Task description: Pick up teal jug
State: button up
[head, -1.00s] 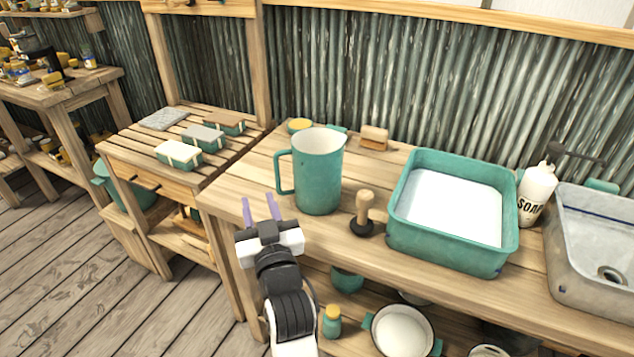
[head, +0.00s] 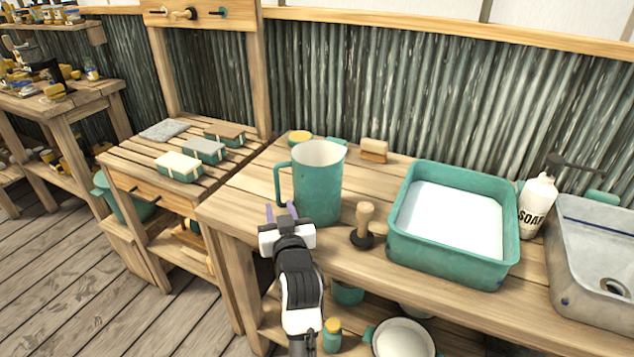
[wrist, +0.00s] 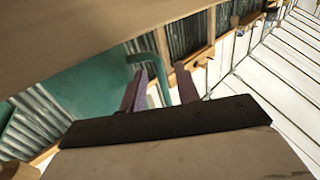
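The teal jug (head: 318,190) stands upright on the wooden counter, its handle on the left side. In the wrist view the jug (wrist: 92,85) fills the left, with its handle (wrist: 163,72) showing in the gap between the two fingers. My gripper (head: 280,212) is in front of the jug's lower left, just below the handle in the head view. In the wrist view my gripper (wrist: 160,90) is open, fingers apart and nothing clamped. I cannot tell whether the fingers reach around the handle or stop short of it.
A wooden-handled stamp (head: 364,225) stands right of the jug, beside a teal basin (head: 450,255) of white contents. A yellow-lidded jar (head: 299,137) and a wooden brush (head: 374,150) sit behind. A slatted side table (head: 130,150) stands left.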

aim_at(279, 200)
jog(key=p+x, duration=0.1)
jog(key=x, duration=0.3)
jog(key=shift+w+r, duration=0.1)
grip_shut()
dwell(1.2)
jog(key=shift+r, duration=0.15)
